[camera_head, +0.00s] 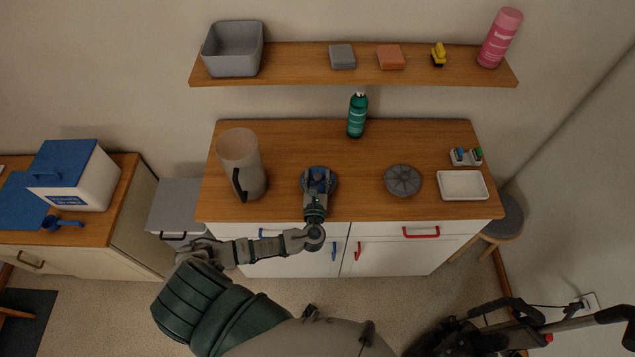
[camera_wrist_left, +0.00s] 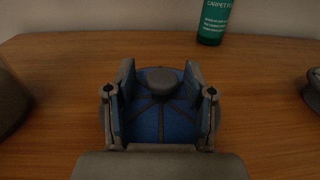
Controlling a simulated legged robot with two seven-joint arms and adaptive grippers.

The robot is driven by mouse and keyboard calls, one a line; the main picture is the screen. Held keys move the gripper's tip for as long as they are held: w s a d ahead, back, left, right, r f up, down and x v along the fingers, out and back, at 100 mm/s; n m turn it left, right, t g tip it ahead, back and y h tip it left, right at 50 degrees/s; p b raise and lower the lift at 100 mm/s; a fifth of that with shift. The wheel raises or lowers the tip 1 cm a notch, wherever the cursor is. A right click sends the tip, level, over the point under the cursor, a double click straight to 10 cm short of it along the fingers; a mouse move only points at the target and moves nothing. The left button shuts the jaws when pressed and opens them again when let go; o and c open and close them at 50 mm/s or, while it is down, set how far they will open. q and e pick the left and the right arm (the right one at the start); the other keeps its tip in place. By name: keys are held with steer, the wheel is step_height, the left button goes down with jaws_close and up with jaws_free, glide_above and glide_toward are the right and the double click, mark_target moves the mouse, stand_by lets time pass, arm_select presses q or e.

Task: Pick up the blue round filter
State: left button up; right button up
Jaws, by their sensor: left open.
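The blue round filter (camera_wrist_left: 174,121) lies on the wooden counter, with dark ribs and a grey round knob in its middle. In the head view the filter (camera_head: 331,182) is mostly hidden under my left gripper (camera_head: 319,177). In the left wrist view my left gripper (camera_wrist_left: 160,95) is open, with its two fingers on either side of the filter's knob. The fingers stand apart from the knob, and the filter's outer sides are partly covered. I cannot tell whether the fingers touch the filter's top. My right gripper is not in view.
A grey round filter (camera_head: 403,180) and a white tray (camera_head: 463,185) lie to the right on the counter (camera_head: 290,140). A tall grey pitcher (camera_head: 240,160) stands left. A green bottle (camera_head: 357,115) stands behind. A shelf (camera_head: 300,66) runs above.

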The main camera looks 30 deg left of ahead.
arm_select(q)
steer(key=shift+a, duration=0.1)
steer(key=c, duration=0.8)
jaws_close()
steer(key=shift+d, duration=0.3)
steer(key=shift+r, duration=0.15)
